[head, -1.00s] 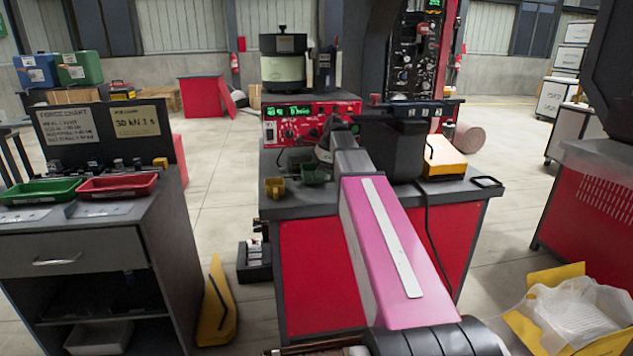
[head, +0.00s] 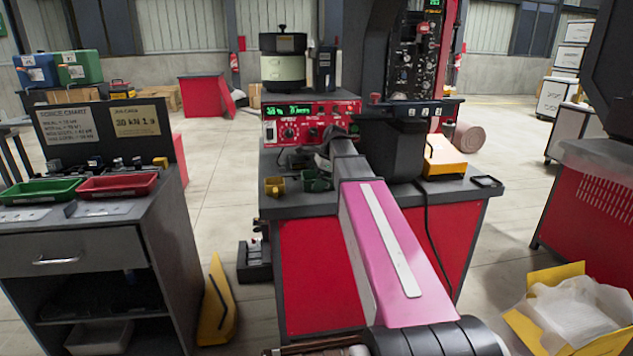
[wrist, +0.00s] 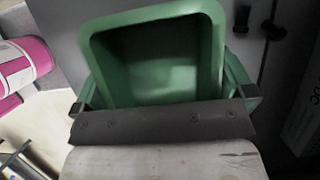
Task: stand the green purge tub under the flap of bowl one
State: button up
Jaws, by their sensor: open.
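The green tub (head: 317,181) stands on the dark bench top, just right of a small yellow tub (head: 274,186). In the wrist view the green tub (wrist: 160,75) fills the upper middle, and its open mouth and empty-looking inside show. My gripper (wrist: 164,101) is open, with a dark finger tip at each side of the tub's near part. Whether the fingers touch it I cannot tell. In the head view my arm hides most of the gripper (head: 324,163). No flap can be made out.
The red control box (head: 300,122) stands behind the tubs. A black round housing (head: 400,150) and a yellow box (head: 443,158) are to the right on the bench. A cabinet (head: 75,250) with green and red trays stands left.

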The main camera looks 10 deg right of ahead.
jog(key=shift+d+r, duration=0.1)
jog(key=shift+r, duration=0.3)
jog(key=d, duration=1.2)
jog(key=shift+d+r, duration=0.15)
jog(key=shift+r, duration=0.1)
jog(key=a, duration=1.2)
jog(key=shift+a+f, duration=0.2)
jog(key=shift+f, duration=0.35)
jog(key=shift+f, duration=0.15)
jog(key=shift+c, duration=0.3)
jog(key=c, duration=0.6)
